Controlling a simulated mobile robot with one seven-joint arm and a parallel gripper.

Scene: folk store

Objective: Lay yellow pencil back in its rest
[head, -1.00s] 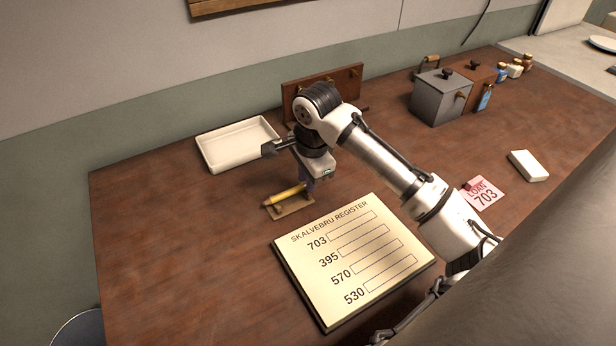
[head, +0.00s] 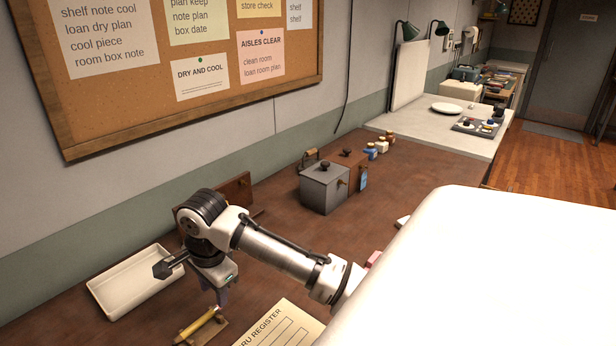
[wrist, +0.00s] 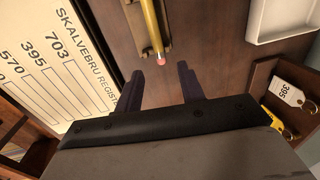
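The yellow pencil (head: 200,324) lies along a small wooden rest (head: 213,331) on the counter. In the wrist view the pencil (wrist: 150,25) lies over the rest (wrist: 134,20), its pink eraser end towards my gripper. My gripper (wrist: 160,72) is open and empty, its two dark fingers apart just short of the eraser end. In the head view my gripper (head: 222,297) points down beside the pencil's upper right end. The pencil's far end is cut off in the wrist view.
The register board (head: 275,330) lies right of the rest. A white tray (head: 110,297) is at left, and a wooden key rack (head: 236,190) stands behind my arm. Grey (head: 322,190) and brown boxes stand farther back.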

